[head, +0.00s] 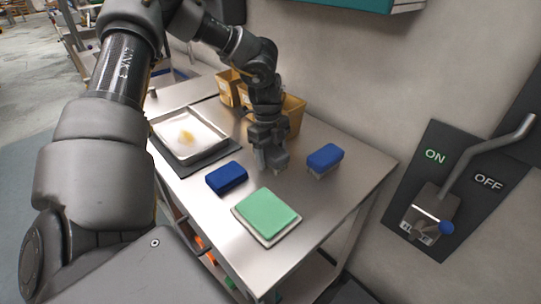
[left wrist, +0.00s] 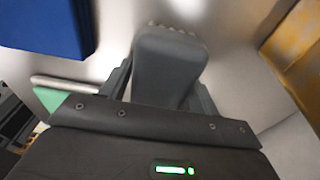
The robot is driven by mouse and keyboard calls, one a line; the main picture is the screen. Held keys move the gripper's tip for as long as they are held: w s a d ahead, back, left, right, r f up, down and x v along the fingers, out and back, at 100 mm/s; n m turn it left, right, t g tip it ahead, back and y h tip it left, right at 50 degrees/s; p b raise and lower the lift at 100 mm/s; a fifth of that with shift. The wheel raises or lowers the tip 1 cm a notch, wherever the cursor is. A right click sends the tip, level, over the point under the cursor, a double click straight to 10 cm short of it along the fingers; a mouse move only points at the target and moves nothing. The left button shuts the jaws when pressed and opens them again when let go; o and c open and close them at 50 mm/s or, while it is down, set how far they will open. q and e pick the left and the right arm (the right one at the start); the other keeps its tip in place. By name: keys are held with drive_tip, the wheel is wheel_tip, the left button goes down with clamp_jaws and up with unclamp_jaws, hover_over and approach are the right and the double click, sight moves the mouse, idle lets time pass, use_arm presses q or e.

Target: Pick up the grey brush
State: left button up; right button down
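The grey brush (head: 277,160) is at my left gripper (head: 268,158), over the middle of the steel table. In the left wrist view the brush (left wrist: 170,62) is a dark grey rounded block with pale bristle tips along its far edge. The two fingers of my left gripper (left wrist: 165,88) lie against its sides, so the gripper looks shut on it. I cannot tell whether the brush is clear of the table. My right gripper is not in view.
A blue block (head: 226,178) lies left of the brush, and a blue brush (head: 325,157) stands right. A green pad on a pale base (head: 266,215) lies in front. A metal tray (head: 188,138) and yellow bins (head: 293,115) are behind. A lever switch (head: 430,210) is on the wall.

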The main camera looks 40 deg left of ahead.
sight(272, 149)
use_arm(q)
drive_tip(key=c, duration=0.7)
drive_tip(key=shift+c, duration=0.4)
drive_tip(key=shift+r, duration=0.2)
wheel_tip(272, 149, up, 8)
drive_tip(key=shift+r+b, duration=0.2)
drive_tip(key=shift+b, duration=0.45)
drive_tip(key=shift+r, duration=0.6)
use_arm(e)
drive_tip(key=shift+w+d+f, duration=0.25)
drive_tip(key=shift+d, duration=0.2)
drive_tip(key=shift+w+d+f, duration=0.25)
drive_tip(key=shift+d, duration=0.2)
